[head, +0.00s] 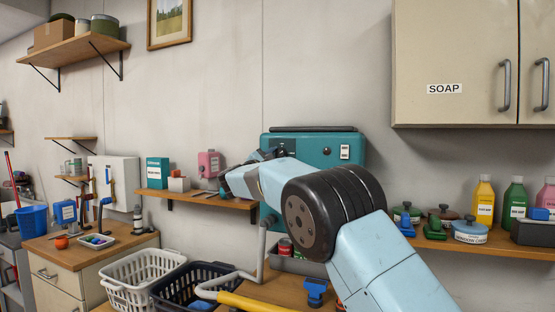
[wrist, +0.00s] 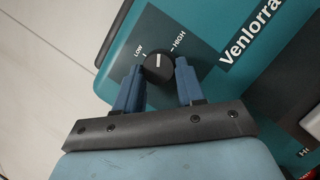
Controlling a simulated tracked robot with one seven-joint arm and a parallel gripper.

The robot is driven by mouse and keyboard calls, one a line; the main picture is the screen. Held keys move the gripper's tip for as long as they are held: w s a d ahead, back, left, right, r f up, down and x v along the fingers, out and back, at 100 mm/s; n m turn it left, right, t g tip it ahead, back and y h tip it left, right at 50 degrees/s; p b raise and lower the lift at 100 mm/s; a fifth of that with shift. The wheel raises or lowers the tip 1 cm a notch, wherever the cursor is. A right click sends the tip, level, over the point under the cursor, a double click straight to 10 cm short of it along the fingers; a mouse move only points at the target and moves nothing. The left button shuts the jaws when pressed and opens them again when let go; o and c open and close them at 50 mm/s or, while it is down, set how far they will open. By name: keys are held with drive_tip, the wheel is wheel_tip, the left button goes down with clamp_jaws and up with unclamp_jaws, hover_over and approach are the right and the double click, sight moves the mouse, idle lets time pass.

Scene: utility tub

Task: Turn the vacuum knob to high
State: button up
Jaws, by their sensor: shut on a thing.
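The vacuum knob (wrist: 158,70) is a round black dial with a white pointer line, on the teal vacuum panel (wrist: 205,30) marked "Venlorra". The pointer stands between the printed words LOW (wrist: 139,51) and HIGH (wrist: 179,42). My gripper (wrist: 158,75) has its two blue fingers on either side of the knob and is shut on it. In the head view the teal vacuum unit (head: 290,139) hangs on the wall, and my arm covers its lower part. The knob cannot be made out there.
A wall shelf (head: 215,200) with a pink container (head: 208,164) runs left of the unit. A right shelf (head: 475,244) holds several bottles and jars. A soap cabinet (head: 450,60) hangs above right. White (head: 145,280) and dark (head: 190,290) baskets stand below.

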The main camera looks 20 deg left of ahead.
drive_tip(key=shift+r+m+g+h, duration=0.1)
drive_tip(key=shift+m+g+h, duration=0.45)
drive_tip(key=shift+m, duration=1.25)
drive_tip(key=shift+m+g+h, duration=0.15)
drive_tip(key=shift+m+g, duration=0.7)
drive_tip(key=shift+m, duration=0.95)
drive_tip(key=o, duration=1)
drive_tip(key=shift+o, duration=0.2)
drive_tip(key=shift+r, duration=0.1)
drive_tip(key=shift+a, duration=0.15)
drive_tip(key=v, duration=1.3)
drive_tip(key=shift+s, duration=0.3)
